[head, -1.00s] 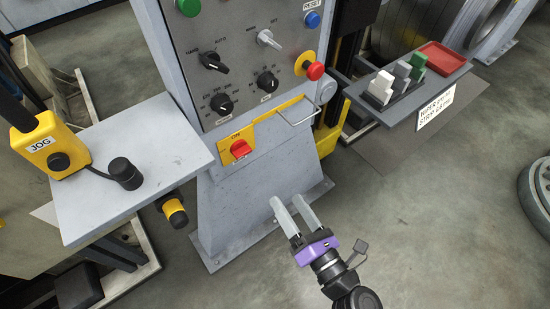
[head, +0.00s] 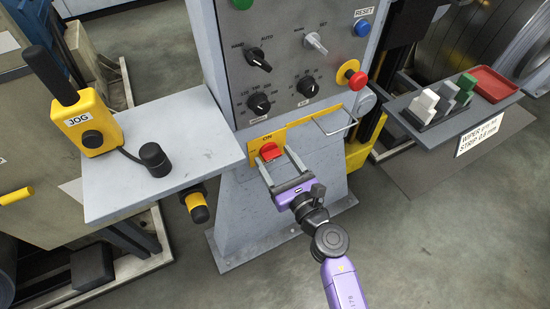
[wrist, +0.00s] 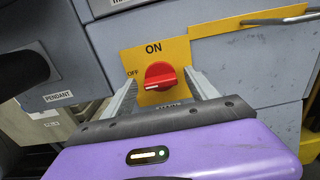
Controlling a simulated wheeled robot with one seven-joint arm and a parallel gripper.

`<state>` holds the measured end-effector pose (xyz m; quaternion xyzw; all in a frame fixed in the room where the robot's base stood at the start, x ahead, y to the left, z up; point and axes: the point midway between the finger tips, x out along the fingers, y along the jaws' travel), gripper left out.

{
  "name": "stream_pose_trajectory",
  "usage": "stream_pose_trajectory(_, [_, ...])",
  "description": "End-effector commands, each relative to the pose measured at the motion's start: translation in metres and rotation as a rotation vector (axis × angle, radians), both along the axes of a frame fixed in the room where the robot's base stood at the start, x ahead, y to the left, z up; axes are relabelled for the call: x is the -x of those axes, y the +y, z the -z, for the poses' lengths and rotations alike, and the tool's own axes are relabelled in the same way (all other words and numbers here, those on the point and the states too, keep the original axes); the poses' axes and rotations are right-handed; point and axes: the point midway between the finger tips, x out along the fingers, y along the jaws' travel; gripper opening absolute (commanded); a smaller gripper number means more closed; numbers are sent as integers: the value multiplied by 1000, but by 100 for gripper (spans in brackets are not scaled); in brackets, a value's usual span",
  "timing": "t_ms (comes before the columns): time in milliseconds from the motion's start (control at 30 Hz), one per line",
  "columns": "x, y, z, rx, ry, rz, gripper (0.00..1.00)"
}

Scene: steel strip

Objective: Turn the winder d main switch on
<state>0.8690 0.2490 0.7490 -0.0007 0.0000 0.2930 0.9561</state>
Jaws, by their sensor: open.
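The main switch is a red rotary knob (head: 269,151) on a yellow plate (head: 252,143) low on the grey control panel. In the wrist view the red knob (wrist: 160,76) shows between my fingers, with ON printed above it and OFF at upper left. The knob's grip looks roughly level, its white mark toward the OFF side. My gripper (head: 280,170) is open, with one finger on each side of the knob. I cannot tell whether the fingertips touch the plate. Nothing is held.
A grey shelf (head: 200,150) with a yellow JOG pendant (head: 85,122) stands left. A metal handle (head: 337,127) and a red emergency button (head: 357,80) are right of the switch. A shelf with blocks and a red tray (head: 492,85) is farther right.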

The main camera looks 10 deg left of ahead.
Motion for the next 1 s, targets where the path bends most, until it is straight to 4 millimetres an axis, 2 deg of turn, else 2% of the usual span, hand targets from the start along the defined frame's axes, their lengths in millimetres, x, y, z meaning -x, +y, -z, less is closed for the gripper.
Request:
stream_pose_trajectory(333, [-5,3,0,-1,1,1,67])
stream_pose_trajectory(367, [-4,3,0,-1,1,1,63])
stream_pose_trajectory(667, [-4,3,0,-1,1,0,5])
stream_pose_trajectory(1000, [-4,3,-1,-46,31,0,5])
